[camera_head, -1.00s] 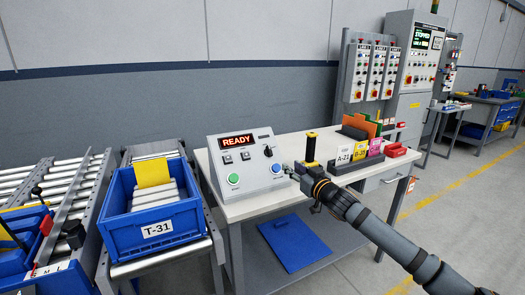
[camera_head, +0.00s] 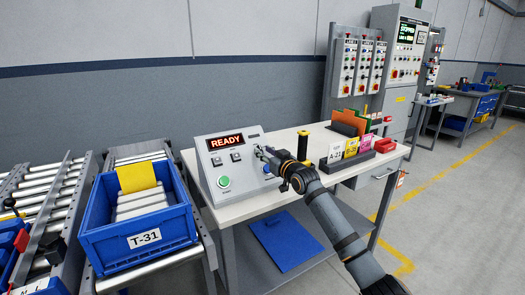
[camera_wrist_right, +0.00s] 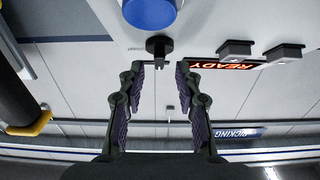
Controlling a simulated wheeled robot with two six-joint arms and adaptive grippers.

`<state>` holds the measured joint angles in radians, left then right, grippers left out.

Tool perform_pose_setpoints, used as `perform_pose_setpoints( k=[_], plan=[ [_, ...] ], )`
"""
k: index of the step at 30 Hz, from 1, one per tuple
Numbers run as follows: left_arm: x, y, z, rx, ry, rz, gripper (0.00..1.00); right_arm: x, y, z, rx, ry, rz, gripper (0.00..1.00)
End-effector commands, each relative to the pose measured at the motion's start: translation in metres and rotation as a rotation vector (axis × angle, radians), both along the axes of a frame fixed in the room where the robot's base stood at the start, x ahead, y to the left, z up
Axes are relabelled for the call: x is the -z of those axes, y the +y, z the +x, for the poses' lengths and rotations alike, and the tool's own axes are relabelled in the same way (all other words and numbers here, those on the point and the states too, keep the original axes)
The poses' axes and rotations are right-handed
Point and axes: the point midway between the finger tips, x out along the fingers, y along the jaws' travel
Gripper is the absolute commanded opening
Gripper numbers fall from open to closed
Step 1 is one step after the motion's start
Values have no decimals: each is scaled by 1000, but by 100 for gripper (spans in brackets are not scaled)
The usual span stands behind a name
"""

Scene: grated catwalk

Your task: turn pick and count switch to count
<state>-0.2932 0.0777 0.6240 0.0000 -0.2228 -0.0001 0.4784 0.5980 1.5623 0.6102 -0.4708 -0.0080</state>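The grey control box (camera_head: 232,172) stands on the white bench with a lit READY display (camera_head: 226,141). Its black rotary knob (camera_wrist_right: 160,46) shows in the right wrist view, just beyond and between my right fingertips; the gripper covers it in the head view. Two small black switches (camera_wrist_right: 235,50) and (camera_wrist_right: 284,53) sit on the same panel. Their labels are too small to read. My right gripper (camera_head: 262,152) is at the box's right side, and the wrist view shows its fingers (camera_wrist_right: 158,68) open, holding nothing. My left gripper is out of view.
A blue button (camera_wrist_right: 150,12) lies close to the knob and a green button (camera_head: 224,182) is further left. A black post with a yellow top (camera_head: 303,146) and card holders (camera_head: 348,156) stand right of the gripper. A blue tote (camera_head: 140,240) is on the left conveyor.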

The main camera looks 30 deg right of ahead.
Motion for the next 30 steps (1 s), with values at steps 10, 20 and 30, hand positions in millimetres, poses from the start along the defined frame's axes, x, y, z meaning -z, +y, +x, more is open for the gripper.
perform_pose_setpoints(
  k=[10,20,30],
  plan=[
    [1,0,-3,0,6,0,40,0,-1,21,1,0,-4,34],
    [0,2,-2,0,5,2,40,1,-1,20,1,1,-5,8],
    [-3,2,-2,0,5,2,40,0,-1,20,5,1,-2,0]
  ],
)
